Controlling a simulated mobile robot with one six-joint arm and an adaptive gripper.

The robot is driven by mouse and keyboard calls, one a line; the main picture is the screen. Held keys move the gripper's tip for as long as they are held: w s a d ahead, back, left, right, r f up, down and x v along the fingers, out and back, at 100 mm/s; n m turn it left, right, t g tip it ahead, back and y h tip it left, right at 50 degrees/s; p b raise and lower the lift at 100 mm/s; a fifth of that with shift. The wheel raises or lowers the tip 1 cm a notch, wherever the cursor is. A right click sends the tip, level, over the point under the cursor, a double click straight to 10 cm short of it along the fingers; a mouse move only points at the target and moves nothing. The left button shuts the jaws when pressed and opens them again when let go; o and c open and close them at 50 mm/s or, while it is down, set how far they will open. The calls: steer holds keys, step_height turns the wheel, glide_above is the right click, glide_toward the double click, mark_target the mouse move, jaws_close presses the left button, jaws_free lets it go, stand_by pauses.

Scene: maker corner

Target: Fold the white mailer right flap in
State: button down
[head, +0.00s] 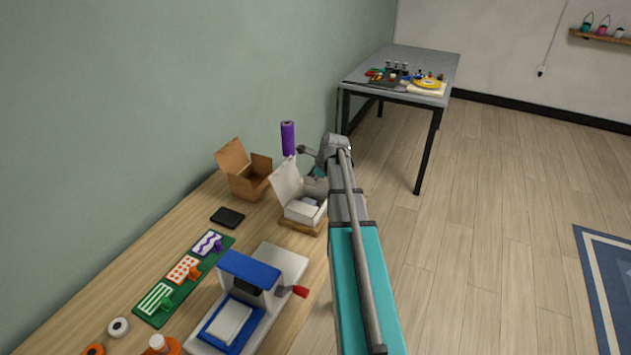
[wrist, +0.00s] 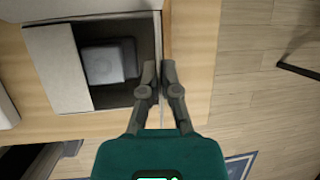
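The white mailer (head: 305,211) is a small box on the wooden bench, with a tall panel (head: 287,182) standing up at its left. In the wrist view the mailer (wrist: 83,8) is open. A pale flap (wrist: 58,68) covers its left part, and a grey block (wrist: 102,63) sits in the dark inside. My gripper (wrist: 159,64) has its fingertips close together at the mailer's right edge. A thin pale strip shows between the fingers; I cannot tell if they touch it. In the head view my arm hides the fingertips and part of the mailer's right side.
A black pad (head: 227,217), a green board (head: 150,311) and a blue-and-white press (head: 246,275) with a red handle are nearer.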

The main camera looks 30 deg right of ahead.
mark_target(312, 187)
steer(key=shift+s+a+f, duration=0.1)
steer(key=shift+s+a+f+n+t+h+b, duration=0.15)
steer(key=shift+s+a+t+h+b, duration=0.15)
steer(key=shift+h+b, duration=0.2)
steer(key=shift+s+a+f+n+t+h+b, duration=0.15)
steer(key=shift+a+t+h+b, duration=0.2)
steer(key=shift+h, duration=0.25)
steer(key=h+b, duration=0.1)
steer(key=t+h+b, duration=0.1)
steer(key=shift+s+a+f+n+b, duration=0.2)
steer(key=shift+a+f+n+b, duration=0.1)
steer(key=shift+f+b, duration=0.1)
steer(key=t+h+b, duration=0.1)
steer(key=b, duration=0.1)
steer(key=f+n+t+h+b, duration=0.1)
steer(key=h+b, duration=0.1)
steer(key=b, duration=0.1)
steer(key=shift+s+a+f+t+b, duration=0.1)
steer(key=shift+s+a+t+b, duration=0.1)
steer(key=shift+a+t+b, duration=0.15)
steer(key=t+h+b, duration=0.1)
steer(key=b, duration=0.1)
steer(key=shift+a+f+h+b, duration=0.1)
steer(key=shift+h+b, duration=0.2)
steer(key=shift+b, duration=0.05)
steer(key=shift+n+t, duration=0.3)
steer(key=c, duration=0.9)
jaws_free()
steer(key=shift+o, duration=0.2)
